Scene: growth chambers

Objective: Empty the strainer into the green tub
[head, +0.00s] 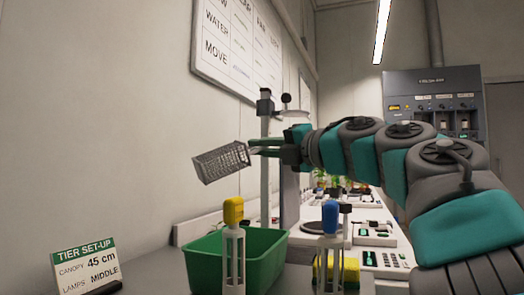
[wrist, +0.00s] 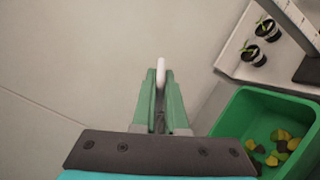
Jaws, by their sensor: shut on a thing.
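The strainer (head: 221,162), a grey wire-mesh basket, hangs in the air in the head view, tilted with its outer end lower. My gripper (head: 254,147) is shut on its handle; a pale end of the handle shows between the green fingers (wrist: 160,90) in the wrist view. The green tub (head: 265,272) stands on the bench below, and the strainer is well above its left part. In the wrist view the tub (wrist: 235,118) is at the lower right, with several yellow and dark leaf-like pieces (wrist: 280,146) inside. The strainer's inside cannot be made out.
A yellow-topped holder (head: 233,212) and a blue-topped holder (head: 330,217) stand in front. A yellow sponge-like block (head: 345,270) lies at right, a tier sign (head: 85,265) at left. A grey post (head: 266,175) rises behind the tub. Potted seedlings (wrist: 252,54) sit beyond it.

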